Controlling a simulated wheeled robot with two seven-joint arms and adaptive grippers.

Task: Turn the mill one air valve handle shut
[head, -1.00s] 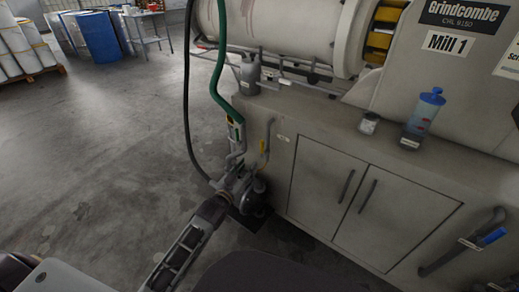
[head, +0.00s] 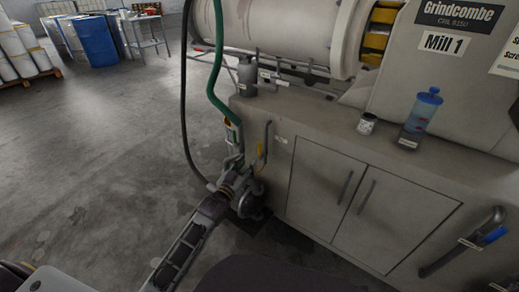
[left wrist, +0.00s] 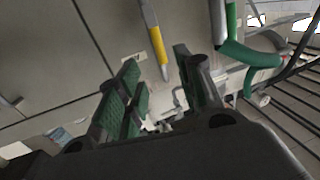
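A yellow sleeve, which I take to be the mill one air valve handle (head: 261,149), shows by a grey pipe on the cabinet's left end. In the left wrist view the yellow-sleeved bar (left wrist: 159,45) lies beyond the gap between my fingertips. My left gripper (head: 235,168) is just left of and below it in the head view, in front of the pump. In the left wrist view its green-padded fingers (left wrist: 156,75) are apart with nothing between them. I cannot tell whether either finger touches anything. My right gripper is not in view.
The green hose (head: 217,85) and a dark hose (head: 184,100) hang beside the gripper. The grey pump (head: 251,202) stands low behind it. The cabinet (head: 300,205) fills the right, with a blue-handled pipe (head: 493,236). Open floor (head: 95,160) lies left.

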